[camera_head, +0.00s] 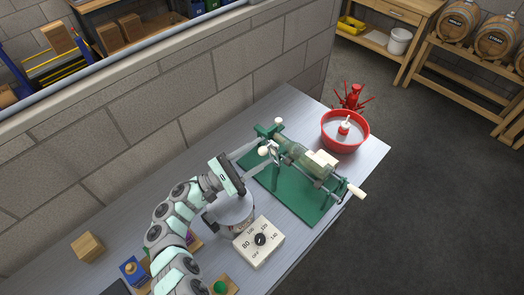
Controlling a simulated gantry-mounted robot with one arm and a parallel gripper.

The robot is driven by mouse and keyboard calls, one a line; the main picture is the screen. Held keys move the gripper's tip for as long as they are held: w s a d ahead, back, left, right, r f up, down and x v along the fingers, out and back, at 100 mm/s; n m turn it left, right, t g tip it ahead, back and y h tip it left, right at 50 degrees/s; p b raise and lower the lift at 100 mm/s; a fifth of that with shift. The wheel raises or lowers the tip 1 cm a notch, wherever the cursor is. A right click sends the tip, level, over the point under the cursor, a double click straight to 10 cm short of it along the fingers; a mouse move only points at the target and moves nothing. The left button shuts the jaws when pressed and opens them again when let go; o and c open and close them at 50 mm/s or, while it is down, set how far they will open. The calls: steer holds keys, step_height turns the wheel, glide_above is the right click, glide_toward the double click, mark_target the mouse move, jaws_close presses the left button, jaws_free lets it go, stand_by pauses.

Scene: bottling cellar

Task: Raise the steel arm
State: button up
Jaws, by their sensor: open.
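A green bottle-holding machine (302,206) stands on the metal bench, with a green glass bottle (293,149) lying in it, tilted. A short steel arm (271,150) with a white ball knob (263,151) is at the machine's left end; it looks low, but its exact angle is hard to tell. My gripper (259,156) reaches in from the left with its two long fingers apart, one on each side of the knob. I cannot tell whether either finger touches it. A second white knob (278,122) and a pale handle (357,191) are also on the machine.
A white dial box (259,242) and a round metal pot (234,215) stand close below my gripper. A wooden block (88,247) is at the left. A block wall runs behind.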

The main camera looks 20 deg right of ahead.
steer(key=b+v, duration=0.2)
steer(key=v, duration=0.7)
steer(key=shift+a, duration=0.35)
steer(key=shift+w, duration=0.1)
